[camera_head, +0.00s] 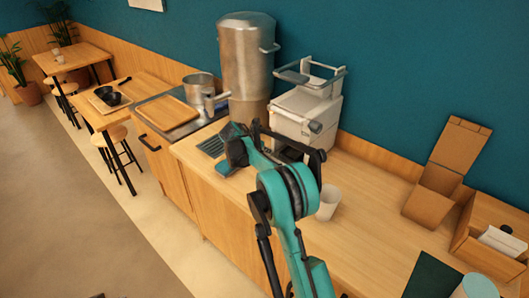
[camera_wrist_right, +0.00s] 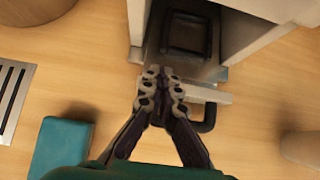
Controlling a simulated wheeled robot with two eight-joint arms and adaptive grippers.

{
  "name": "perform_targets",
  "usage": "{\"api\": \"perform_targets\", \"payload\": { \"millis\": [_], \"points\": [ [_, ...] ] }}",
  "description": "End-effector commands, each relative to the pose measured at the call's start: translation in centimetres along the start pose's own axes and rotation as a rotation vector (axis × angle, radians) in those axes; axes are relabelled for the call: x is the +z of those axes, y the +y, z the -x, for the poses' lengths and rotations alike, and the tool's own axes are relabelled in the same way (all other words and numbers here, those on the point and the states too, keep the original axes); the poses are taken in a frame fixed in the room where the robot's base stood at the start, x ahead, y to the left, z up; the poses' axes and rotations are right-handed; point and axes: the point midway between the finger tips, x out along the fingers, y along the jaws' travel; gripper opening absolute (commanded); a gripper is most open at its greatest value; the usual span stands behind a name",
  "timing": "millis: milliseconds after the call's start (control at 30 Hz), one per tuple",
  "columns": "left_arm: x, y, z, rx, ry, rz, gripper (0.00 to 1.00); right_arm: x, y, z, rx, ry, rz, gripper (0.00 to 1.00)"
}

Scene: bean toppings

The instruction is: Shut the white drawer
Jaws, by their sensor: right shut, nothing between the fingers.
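The white drawer (camera_wrist_right: 210,93) is part of the white machine (camera_head: 308,105) on the counter. In the wrist view its front stands out from the housing, so it is partly open, and a dark handle (camera_wrist_right: 208,122) sticks out of it. The space behind the front looks dark. My right gripper (camera_wrist_right: 163,77) is shut and empty, with its fingertips at the left part of the drawer front. I cannot tell whether they touch it. In the head view my right arm hides the drawer. My left gripper is not in view.
A white cup (camera_head: 328,203) stands on the counter right of my arm. A steel urn (camera_head: 247,60) stands left of the machine. A drip grate (camera_wrist_right: 12,92) and a teal block (camera_wrist_right: 62,147) lie left of the gripper. Cardboard boxes (camera_head: 430,205) stand farther right.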

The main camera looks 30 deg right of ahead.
Motion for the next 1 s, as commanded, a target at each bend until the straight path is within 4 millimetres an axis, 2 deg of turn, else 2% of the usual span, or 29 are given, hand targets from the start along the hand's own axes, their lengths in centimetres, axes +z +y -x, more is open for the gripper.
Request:
{"api": "perform_targets", "payload": {
  "millis": [33, 200, 400, 867, 1000],
  "points": [
    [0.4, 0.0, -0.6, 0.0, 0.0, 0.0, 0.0, -0.2, 0.0, -1.3, -0.001, 0.0, -0.001, 0.0],
    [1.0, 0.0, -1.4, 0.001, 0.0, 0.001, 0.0, -0.2, 0.0, -4.3, 0.0, 0.0, -0.002, 0.0],
    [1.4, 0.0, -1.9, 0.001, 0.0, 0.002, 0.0, -0.1, 0.0, -6.5, 0.0, 0.001, -0.002, 0.0],
    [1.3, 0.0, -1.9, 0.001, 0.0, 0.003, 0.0, 0.0, 0.0, -7.0, 0.001, 0.001, -0.002, 0.0],
    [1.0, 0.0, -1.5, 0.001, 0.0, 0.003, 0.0, 1.2, 0.0, -8.0, 0.0, 0.001, -0.004, 0.0]
  ]
}}
